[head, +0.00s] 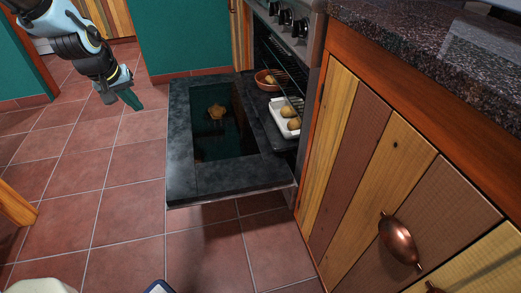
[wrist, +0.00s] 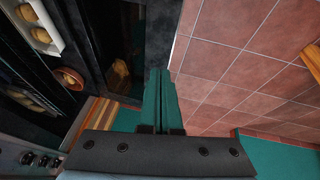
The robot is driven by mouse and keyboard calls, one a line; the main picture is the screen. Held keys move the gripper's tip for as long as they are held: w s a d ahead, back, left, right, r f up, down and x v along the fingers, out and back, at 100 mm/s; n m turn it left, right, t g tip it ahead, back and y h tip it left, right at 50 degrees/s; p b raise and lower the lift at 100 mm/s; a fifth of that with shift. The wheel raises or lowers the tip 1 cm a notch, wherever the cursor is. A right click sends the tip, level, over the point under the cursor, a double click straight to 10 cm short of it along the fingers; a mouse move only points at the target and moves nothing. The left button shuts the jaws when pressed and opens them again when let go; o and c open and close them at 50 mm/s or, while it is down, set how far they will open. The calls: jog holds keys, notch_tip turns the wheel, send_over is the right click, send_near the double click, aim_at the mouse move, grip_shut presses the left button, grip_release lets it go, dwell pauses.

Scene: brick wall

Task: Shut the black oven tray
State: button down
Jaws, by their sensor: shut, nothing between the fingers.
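The oven (head: 290,45) stands open, its dark door (head: 180,160) folded down flat above the floor. The black oven tray (head: 262,122) sticks partly out of the oven over the door's inner edge. It carries a white dish (head: 279,108) with round brown food and a terracotta bowl (head: 262,78). In the wrist view the dish (wrist: 38,30) and bowl (wrist: 69,78) are at the left. My gripper (head: 131,100) is shut and empty, left of the door's outer edge and apart from it. Its green fingers (wrist: 160,75) are together in the wrist view.
A small brown piece (head: 217,112) shows on the door's glass. A wooden cabinet with a copper handle (head: 399,240) and a dark stone countertop (head: 430,60) stand to the right. The tiled floor (head: 110,200) left of the door is clear.

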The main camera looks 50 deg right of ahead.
aim_at(293, 128)
jog(key=s+d+f+h+b, duration=0.1)
jog(key=s+d+f+b, duration=0.3)
jog(key=d+f, duration=0.5)
jog(key=s+d+f+m+g+h+b, duration=0.1)
jog(key=s+d+f+b, duration=0.4)
jog(key=d, duration=0.7)
jog(key=s+d+f+m+g+h+b, duration=0.1)
jog(key=s+d+f+b, duration=0.4)
jog(key=d+f, duration=0.5)
jog(key=shift+d+f+h+b, duration=0.2)
jog(key=shift+f+b, duration=0.4)
jog(key=shift+f, duration=0.4)
jog(key=shift+d+f+h+b, duration=0.2)
jog(key=shift+f+b, duration=0.35)
jog(key=shift+f, duration=0.4)
jog(key=shift+s+d+r+b, duration=0.25)
jog(key=shift+s+d, duration=0.15)
jog(key=shift+d, duration=0.1)
jog(key=shift+s+d+r+b, duration=0.1)
jog(key=shift+s+d+b, duration=0.1)
jog(key=shift+s+d, duration=0.25)
jog(key=shift+s+d+r, duration=0.25)
jog(key=shift+s+d, duration=0.15)
jog(key=shift+d, duration=0.15)
